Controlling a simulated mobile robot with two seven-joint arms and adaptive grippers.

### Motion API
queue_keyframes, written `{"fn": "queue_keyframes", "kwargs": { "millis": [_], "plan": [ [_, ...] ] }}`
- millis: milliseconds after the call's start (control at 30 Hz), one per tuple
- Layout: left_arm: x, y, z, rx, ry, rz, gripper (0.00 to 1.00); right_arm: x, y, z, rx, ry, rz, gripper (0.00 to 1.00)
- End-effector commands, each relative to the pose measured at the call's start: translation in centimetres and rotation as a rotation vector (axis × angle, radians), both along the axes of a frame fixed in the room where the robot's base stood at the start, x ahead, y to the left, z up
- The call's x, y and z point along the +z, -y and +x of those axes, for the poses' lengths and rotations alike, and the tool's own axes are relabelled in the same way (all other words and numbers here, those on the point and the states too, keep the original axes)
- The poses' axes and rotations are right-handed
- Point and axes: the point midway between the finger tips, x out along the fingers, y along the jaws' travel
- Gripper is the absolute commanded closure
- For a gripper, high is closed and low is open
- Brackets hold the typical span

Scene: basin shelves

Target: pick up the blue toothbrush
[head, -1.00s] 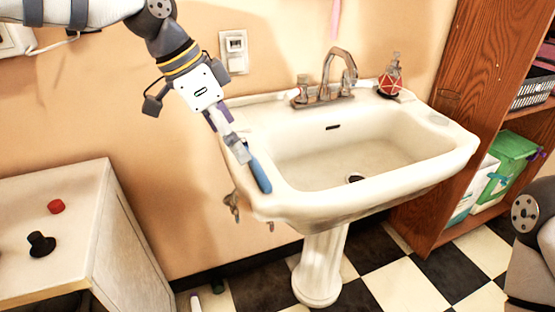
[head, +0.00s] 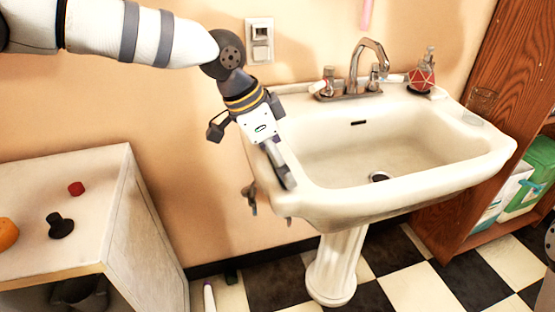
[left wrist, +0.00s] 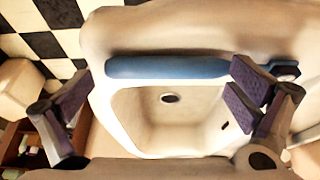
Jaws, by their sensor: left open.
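The blue toothbrush (left wrist: 165,67) lies lengthwise on the pale basin rim in the left wrist view. In the head view it is hidden behind my left gripper (head: 284,172), which is over the left rim of the white sink (head: 400,187). In the left wrist view my left gripper (left wrist: 160,95) is open, its purple-padded fingers wide apart with nothing between them gripped. The right finger overlaps the toothbrush near its right end; I cannot tell whether they touch. My right gripper is not in view.
A metal faucet (head: 368,65) and a red soap bottle (head: 421,76) stand on the sink's back ledge. A white cabinet (head: 60,205) at left holds a red object (head: 76,188) and a black one (head: 60,225). A wooden shelf (head: 480,110) stands at right.

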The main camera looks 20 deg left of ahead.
Motion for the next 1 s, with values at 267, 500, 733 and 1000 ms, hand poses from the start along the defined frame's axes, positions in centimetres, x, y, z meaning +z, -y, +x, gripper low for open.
{"fn": "queue_keyframes", "kwargs": {
  "millis": [267,500,733,1000],
  "plan": [
    [0.0,0.0,0.0,0.0,-0.001,0.001,0.36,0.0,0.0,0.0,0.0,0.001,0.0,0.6],
    [0.0,-0.1,-0.1,0.001,-0.002,0.001,0.36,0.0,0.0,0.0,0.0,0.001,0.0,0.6],
    [2.9,-0.1,0.1,0.002,0.004,0.0,0.36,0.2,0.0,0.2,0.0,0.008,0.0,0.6],
    [10.8,3.2,-5.4,-0.005,0.019,0.005,0.36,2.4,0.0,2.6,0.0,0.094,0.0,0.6]
  ]
}}
